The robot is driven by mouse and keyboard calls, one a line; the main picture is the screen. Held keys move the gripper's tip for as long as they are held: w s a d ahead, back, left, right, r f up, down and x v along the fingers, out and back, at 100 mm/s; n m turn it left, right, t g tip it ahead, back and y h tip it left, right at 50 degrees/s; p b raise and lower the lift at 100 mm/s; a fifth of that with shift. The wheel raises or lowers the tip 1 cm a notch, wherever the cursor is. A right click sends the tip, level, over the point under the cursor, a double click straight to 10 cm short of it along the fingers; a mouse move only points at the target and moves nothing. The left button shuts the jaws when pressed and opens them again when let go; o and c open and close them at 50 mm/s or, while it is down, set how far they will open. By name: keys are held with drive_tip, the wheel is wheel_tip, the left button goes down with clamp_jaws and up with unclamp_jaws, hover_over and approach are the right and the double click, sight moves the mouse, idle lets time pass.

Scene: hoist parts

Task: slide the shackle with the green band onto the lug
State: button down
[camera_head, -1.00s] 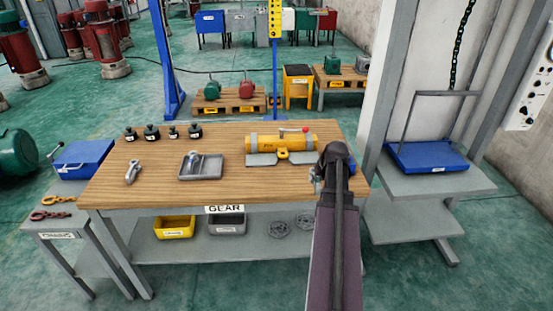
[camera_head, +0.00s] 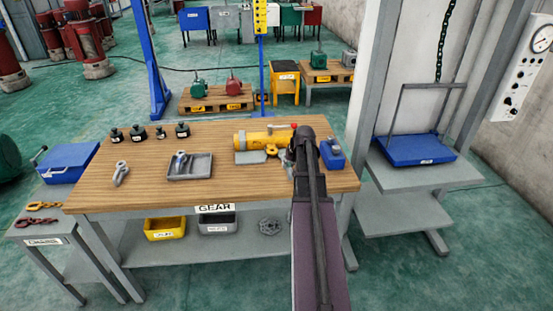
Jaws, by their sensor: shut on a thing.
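The yellow hoist body (camera_head: 254,139) lies on the workbench, with a yellow lug (camera_head: 272,150) at its front side. My gripper (camera_head: 287,159) is at the right end of this body, just right of the lug. My own arm covers most of it. It is shut on a small grey part, mostly hidden, so I cannot tell its shape or any green band. A grey shackle (camera_head: 121,173) lies at the left of the bench. Another grey shackle-like part (camera_head: 181,160) is in a grey tray (camera_head: 204,170). I see no green band on either.
Several black weights (camera_head: 138,133) stand at the bench's back left. A blue block (camera_head: 332,155) stands just right of my arm. The bench top (camera_head: 232,183) between tray and gripper is clear. A grey post (camera_head: 372,100) and a blue scale (camera_head: 415,147) are at the right.

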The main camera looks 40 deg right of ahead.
drive_tip(key=w, duration=0.3)
drive_tip(key=w+a, duration=0.1)
drive_tip(key=w, duration=0.2)
drive_tip(key=shift+a+f, duration=0.1)
drive_tip(key=shift+a, duration=0.05)
drive_tip(key=shift+f, duration=0.2)
drive_tip(key=shift+s+d+b+x, duration=0.1)
drive_tip(key=shift+b+x, duration=0.7)
drive_tip(key=shift+b, duration=0.05)
drive_tip(key=shift+s+d+b+x, duration=0.15)
drive_tip(key=shift+b+x, duration=0.65)
drive_tip(key=shift+b, duration=0.05)
drive_tip(key=shift+s+d+b+x, duration=0.1)
drive_tip(key=shift+b+x, duration=0.65)
drive_tip(key=shift+b, duration=0.1)
drive_tip(key=shift+w+d, duration=0.15)
drive_tip(key=shift+w, duration=0.1)
drive_tip(key=shift+w+d, duration=0.45)
drive_tip(key=shift+w, duration=0.35)
drive_tip(key=shift+w+d, duration=0.5)
drive_tip(key=shift+w, duration=0.35)
drive_tip(key=shift+w+d, duration=0.55)
drive_tip(key=shift+w, duration=0.35)
drive_tip(key=shift+w+d, duration=0.5)
drive_tip(key=shift+w, duration=0.35)
drive_tip(key=c, duration=0.6)
unclamp_jaws()
